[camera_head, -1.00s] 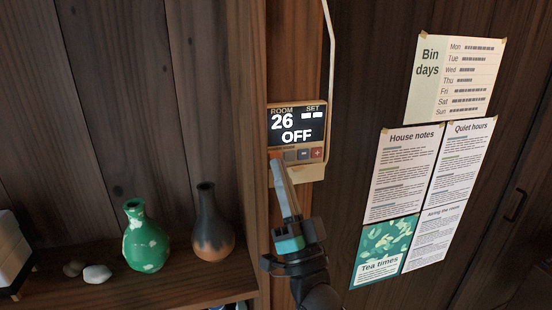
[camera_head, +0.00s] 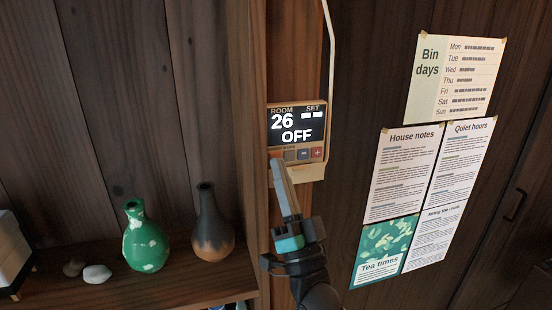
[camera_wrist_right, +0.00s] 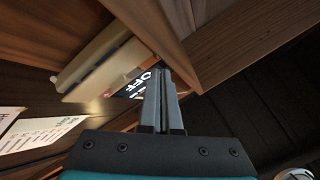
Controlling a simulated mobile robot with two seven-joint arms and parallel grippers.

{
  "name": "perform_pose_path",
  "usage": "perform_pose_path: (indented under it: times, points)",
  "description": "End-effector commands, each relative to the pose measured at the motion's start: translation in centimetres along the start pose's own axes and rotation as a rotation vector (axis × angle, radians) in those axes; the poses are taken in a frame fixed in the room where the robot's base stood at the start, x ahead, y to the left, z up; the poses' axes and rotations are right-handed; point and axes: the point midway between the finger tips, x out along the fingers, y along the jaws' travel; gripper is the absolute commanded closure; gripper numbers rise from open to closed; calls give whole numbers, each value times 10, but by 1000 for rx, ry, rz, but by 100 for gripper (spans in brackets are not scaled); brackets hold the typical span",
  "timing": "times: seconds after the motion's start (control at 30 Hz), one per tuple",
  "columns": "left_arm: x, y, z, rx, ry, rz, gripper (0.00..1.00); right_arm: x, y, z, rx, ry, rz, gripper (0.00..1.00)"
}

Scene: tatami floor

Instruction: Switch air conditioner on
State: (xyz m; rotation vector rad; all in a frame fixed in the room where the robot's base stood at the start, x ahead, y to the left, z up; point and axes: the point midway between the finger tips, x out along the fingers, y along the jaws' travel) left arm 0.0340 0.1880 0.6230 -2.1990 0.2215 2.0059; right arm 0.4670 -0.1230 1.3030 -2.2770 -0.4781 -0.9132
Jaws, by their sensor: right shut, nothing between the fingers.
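The air conditioner control panel (camera_head: 297,128) is fixed to the wooden post in the head view. Its dark display reads ROOM 26, SET with dashes, and OFF. Below the display is a row of small buttons, including a blue one (camera_head: 304,154) and a red plus button (camera_head: 317,153). My right gripper (camera_head: 276,162) is shut and empty, with its fingertips at the left end of the button row, hiding the leftmost button. I cannot tell whether they touch it. In the right wrist view the shut fingers (camera_wrist_right: 160,75) point at the panel (camera_wrist_right: 105,70). My left gripper is not in view.
A green vase (camera_head: 145,238), a dark brown vase (camera_head: 212,225) and pebbles (camera_head: 97,273) stand on the shelf left of the panel. Paper notices (camera_head: 403,170) hang on the dark wall at right. A pale cable (camera_head: 331,60) runs up from the panel.

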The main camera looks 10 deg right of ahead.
Motion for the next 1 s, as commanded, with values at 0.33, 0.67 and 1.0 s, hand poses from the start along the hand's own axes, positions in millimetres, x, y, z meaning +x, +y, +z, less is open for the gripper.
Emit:
perform_pose_path:
  times: [0.33,0.67,1.0]
  points:
    - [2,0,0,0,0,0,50,5,4,4,0,0,0,100]
    - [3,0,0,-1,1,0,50,6,4,4,0,0,0,100]
    - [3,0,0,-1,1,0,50,7,5,6,1,-1,1,100]
